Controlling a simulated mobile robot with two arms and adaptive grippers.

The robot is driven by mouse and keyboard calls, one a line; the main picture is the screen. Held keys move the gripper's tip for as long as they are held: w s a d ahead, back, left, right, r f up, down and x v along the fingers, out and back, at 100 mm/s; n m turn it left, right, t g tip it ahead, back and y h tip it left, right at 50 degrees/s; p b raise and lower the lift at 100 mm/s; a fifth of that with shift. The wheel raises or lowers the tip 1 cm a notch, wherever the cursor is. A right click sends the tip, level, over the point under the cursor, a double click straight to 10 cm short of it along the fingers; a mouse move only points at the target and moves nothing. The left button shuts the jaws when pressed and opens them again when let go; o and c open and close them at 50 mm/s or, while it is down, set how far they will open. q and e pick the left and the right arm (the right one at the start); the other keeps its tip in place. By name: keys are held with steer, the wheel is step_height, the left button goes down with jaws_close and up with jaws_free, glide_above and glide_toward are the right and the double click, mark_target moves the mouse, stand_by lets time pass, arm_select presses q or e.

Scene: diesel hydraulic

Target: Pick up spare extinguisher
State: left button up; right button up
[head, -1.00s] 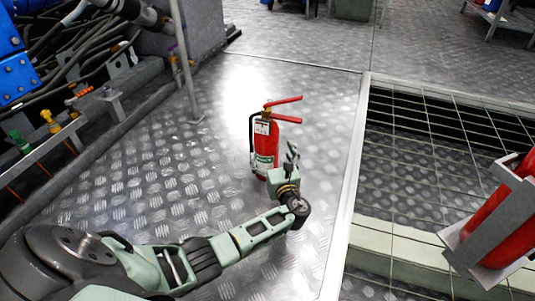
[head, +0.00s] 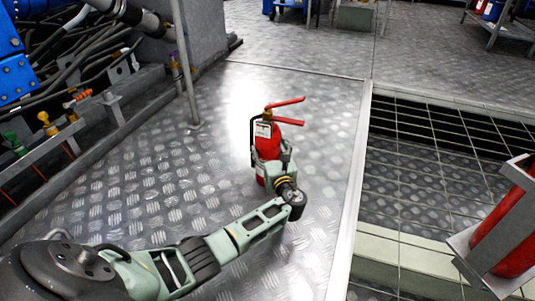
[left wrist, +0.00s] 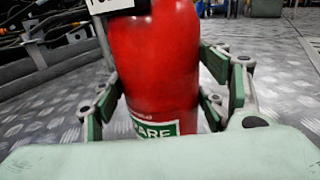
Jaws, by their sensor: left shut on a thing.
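The spare extinguisher (head: 268,142) is a red cylinder with red handles, a black hose on its left side and a white label. It stands upright on the metal plate floor. My left gripper (head: 271,158) is shut on its body, with a finger on either side. In the left wrist view the red body (left wrist: 155,70) fills the middle between the fingers, and a green label with the letters "PARE" shows low on it. Its handles are out of that view. The gripper hides part of its lower body in the head view. My right gripper is not in view.
Another red extinguisher (head: 508,235) sits in a grey bracket at the right edge. A grated floor opening (head: 425,150) with a pale metal edge lies to the right. A thin post (head: 188,80), hoses and blue machinery stand at the left. The floor around the extinguisher is clear.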

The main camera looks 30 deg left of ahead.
arm_select(q)
steer(key=c, duration=1.3)
steer(key=shift+r, duration=0.3)
steer(key=shift+c, duration=0.4)
steer(key=shift+r, duration=0.1)
